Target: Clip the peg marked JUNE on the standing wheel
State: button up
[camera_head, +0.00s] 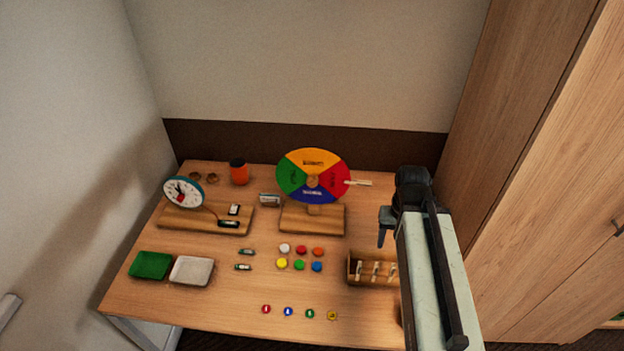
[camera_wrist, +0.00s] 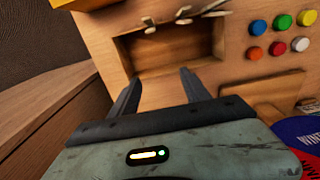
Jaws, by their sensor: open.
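The standing wheel (camera_head: 301,176) has orange, red, blue and green sections and stands upright on a wooden base (camera_head: 312,218). A light peg (camera_head: 358,183) sticks out from its right rim at the red section. A wooden box (camera_head: 354,280) to the front right holds light pegs (camera_head: 375,271). I cannot read which peg is marked JUNE. My gripper (camera_head: 383,236) is above the table, right of the wheel and behind the box. In the wrist view my gripper (camera_wrist: 160,88) is open and empty; the box's hollow (camera_wrist: 172,50) and pegs (camera_wrist: 183,15) lie beyond its fingers.
Coloured discs (camera_head: 300,264) lie left of the box, small counters (camera_head: 288,311) in front. A clock (camera_head: 183,192), an orange pot (camera_head: 239,172) and green (camera_head: 151,265) and white (camera_head: 191,270) trays stand left. A wooden cabinet (camera_head: 550,150) rises at right.

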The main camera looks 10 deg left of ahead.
jog(key=c, duration=0.6)
jog(key=shift+c, duration=0.2)
